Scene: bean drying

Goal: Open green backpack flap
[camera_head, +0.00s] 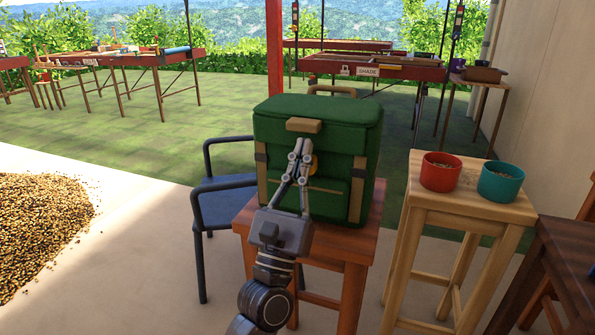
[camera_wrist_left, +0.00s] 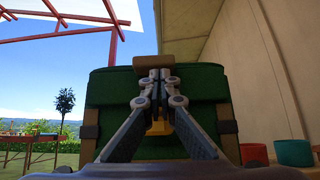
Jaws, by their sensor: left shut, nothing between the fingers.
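The green backpack (camera_head: 330,165) stands upright on a reddish wooden stool (camera_head: 345,243). Its flap (camera_head: 340,108) lies closed over the top, with a tan tab (camera_head: 303,125) at the front edge. My left gripper (camera_head: 301,148) is shut and empty in front of the backpack, its fingertips just below the tab. In the left wrist view the shut fingertips (camera_wrist_left: 160,84) show below the tan tab (camera_wrist_left: 154,61), over the green front (camera_wrist_left: 210,115). Whether they touch the tab or the flap I cannot tell. A small yellow piece (camera_head: 314,165) shows behind the fingers. My right gripper is not in view.
A pale wooden stool (camera_head: 470,207) at the right holds a red bowl (camera_head: 440,172) and a teal bowl (camera_head: 500,182). A dark blue chair (camera_head: 218,194) stands left of the backpack. A bean pile (camera_head: 40,225) lies at the far left. Drying tables (camera_head: 345,66) stand behind.

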